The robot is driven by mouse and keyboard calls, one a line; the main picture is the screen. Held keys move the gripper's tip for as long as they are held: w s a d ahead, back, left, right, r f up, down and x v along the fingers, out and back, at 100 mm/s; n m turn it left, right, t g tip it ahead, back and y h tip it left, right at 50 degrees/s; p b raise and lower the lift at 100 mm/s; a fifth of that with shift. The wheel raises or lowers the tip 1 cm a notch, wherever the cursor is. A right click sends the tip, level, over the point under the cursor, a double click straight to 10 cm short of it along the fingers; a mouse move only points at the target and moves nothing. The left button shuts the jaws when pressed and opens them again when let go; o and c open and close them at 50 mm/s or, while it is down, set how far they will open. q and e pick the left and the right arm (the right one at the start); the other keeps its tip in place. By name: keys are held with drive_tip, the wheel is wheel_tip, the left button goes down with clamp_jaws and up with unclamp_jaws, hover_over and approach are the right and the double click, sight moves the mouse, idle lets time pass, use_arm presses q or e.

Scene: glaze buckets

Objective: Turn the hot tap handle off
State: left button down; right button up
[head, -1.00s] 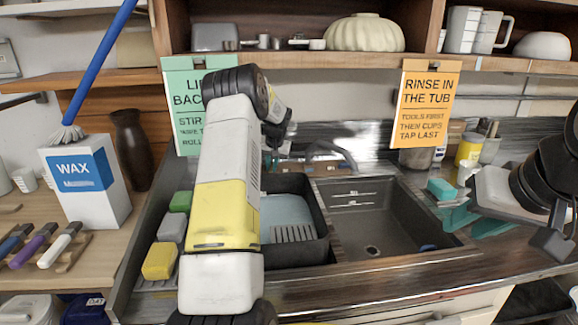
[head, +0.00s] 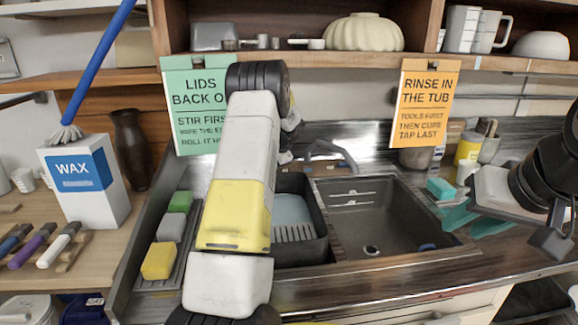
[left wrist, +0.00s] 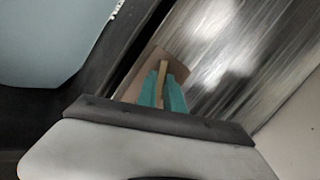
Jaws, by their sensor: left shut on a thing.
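The grey curved tap (head: 330,150) stands at the back of the sink; my left arm stands in front of the area to its left. My left gripper (left wrist: 162,92) shows in the left wrist view, its teal fingers shut on a narrow tan piece (left wrist: 161,70), which looks like the hot tap handle. A brown panel (left wrist: 182,68) lies behind it. In the head view the left fingers and the handle are hidden behind my arm. My right gripper (head: 470,216) is open and empty, with teal fingers over the counter right of the sink.
Sponges (head: 158,260) line the left edge. A wax box (head: 85,180) stands further left. An orange sign (head: 424,103) hangs above the sink.

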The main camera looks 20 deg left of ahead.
use_arm(q)
drive_tip(key=shift+d+f+m+t+y, duration=0.1)
drive_tip(key=shift+m+t+y, duration=0.25)
drive_tip(key=shift+m, duration=1.85)
drive_tip(key=c, duration=1.5)
unclamp_jaws()
drive_tip(key=shift+o, duration=0.2)
drive_tip(key=shift+s, duration=0.1)
drive_tip(key=v, duration=0.7)
drive_tip(key=shift+s+d+r, duration=0.2)
drive_tip(key=shift+r, duration=0.1)
